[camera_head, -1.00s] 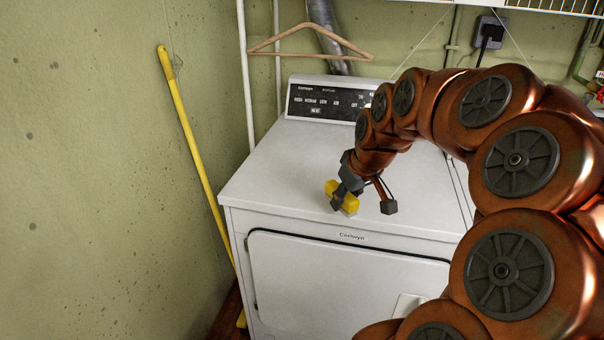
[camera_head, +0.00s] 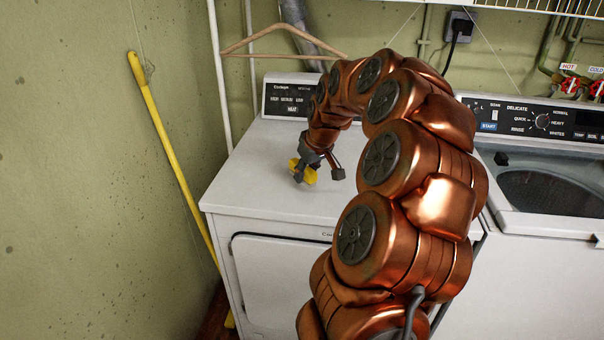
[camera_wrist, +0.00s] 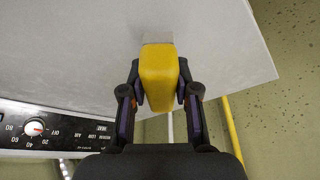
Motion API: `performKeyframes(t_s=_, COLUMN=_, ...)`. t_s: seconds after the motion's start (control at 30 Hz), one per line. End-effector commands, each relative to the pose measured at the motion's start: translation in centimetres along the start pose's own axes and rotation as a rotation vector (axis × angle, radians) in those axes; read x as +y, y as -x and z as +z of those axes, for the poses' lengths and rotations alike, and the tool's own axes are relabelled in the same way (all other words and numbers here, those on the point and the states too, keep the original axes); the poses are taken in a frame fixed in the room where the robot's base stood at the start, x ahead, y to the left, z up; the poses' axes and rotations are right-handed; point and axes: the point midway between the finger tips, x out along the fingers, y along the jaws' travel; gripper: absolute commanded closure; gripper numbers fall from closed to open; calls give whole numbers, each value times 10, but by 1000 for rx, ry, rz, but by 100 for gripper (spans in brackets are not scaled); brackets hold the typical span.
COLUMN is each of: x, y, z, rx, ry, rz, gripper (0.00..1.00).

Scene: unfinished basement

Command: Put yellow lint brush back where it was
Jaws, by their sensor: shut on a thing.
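The yellow lint brush (camera_head: 306,173) is at my gripper (camera_head: 319,174), over the white dryer top (camera_head: 265,190) near its front left part. In the wrist view my gripper (camera_wrist: 159,95) has its two dark fingers on either side of the brush's yellow body (camera_wrist: 158,75), shut on it. A pale grey end (camera_wrist: 158,38) of the brush shows beyond the yellow part. I cannot tell whether the brush touches the dryer top or is held just above it.
An open-topped washer (camera_head: 550,190) stands to the right. A yellow pole (camera_head: 170,150) leans on the green wall at the left. A wooden hanger (camera_head: 283,40) hangs behind the dryer. The dryer's control panel (camera_head: 287,97) is at its back. The top around the brush is clear.

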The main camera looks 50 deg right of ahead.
Motion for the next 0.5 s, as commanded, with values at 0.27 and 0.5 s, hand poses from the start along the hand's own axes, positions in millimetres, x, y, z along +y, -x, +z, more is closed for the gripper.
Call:
performKeyframes(t_s=0.27, x=11, y=-13, z=-27, rx=0, ry=-2, rz=0, gripper=100)
performKeyframes(t_s=0.5, x=13, y=-19, z=-29, rx=0, ry=-2, rz=0, gripper=100)
